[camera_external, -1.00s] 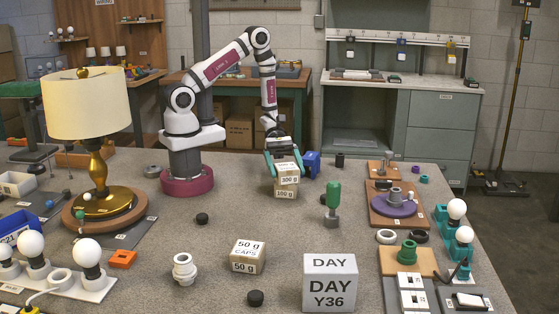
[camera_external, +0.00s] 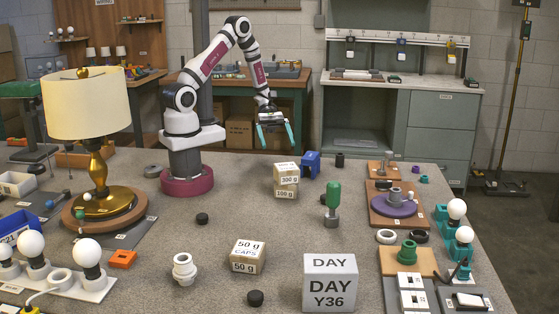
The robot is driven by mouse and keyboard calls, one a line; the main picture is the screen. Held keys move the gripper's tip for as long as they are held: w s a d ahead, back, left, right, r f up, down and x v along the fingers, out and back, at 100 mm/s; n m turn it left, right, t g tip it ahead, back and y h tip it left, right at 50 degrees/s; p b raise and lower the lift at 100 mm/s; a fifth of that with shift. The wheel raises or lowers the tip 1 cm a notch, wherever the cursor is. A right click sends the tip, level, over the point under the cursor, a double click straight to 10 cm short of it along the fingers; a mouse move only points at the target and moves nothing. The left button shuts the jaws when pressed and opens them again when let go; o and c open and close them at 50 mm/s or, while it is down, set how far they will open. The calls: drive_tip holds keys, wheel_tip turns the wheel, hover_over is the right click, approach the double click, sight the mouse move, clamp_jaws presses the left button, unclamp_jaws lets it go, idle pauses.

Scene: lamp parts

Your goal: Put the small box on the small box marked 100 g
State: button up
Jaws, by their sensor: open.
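A small box marked 300 g (camera_external: 287,173) sits on top of the small box marked 100 g (camera_external: 286,190), which stands on the table. The upper box looks slightly turned relative to the lower one. My gripper (camera_external: 275,134) is open and empty, with its teal fingers apart, above and behind the stack and not touching it.
A blue block (camera_external: 311,164) stands close to the right of the stack, and a green-handled tool (camera_external: 332,203) stands in front of it to the right. A 50 g caps box (camera_external: 248,256) and a DAY Y36 box (camera_external: 330,283) are nearer the front. The table left of the stack is clear.

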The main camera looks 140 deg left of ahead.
drive_tip(key=w+d+r+m+g+h, duration=0.3)
drive_tip(key=w+d+r+m+g, duration=0.15)
drive_tip(key=d+m, duration=0.25)
drive_tip(key=s+d+r+m+g+y, duration=0.1)
drive_tip(key=d+m, duration=0.4)
drive_tip(key=m, duration=0.5)
drive_tip(key=s+d+r+m+g+y, duration=0.2)
drive_tip(key=d+r+m+g+y, duration=0.1)
drive_tip(key=m, duration=0.7)
drive_tip(key=s+d+r+m+g+y, duration=0.2)
drive_tip(key=d+m+g+y, duration=0.2)
drive_tip(key=m, duration=0.5)
drive_tip(key=d+y, duration=0.2)
drive_tip(key=d, duration=0.1)
drive_tip(key=shift+d+r+m, duration=0.2)
drive_tip(key=shift+r+m, duration=0.1)
drive_tip(key=shift+m, duration=0.1)
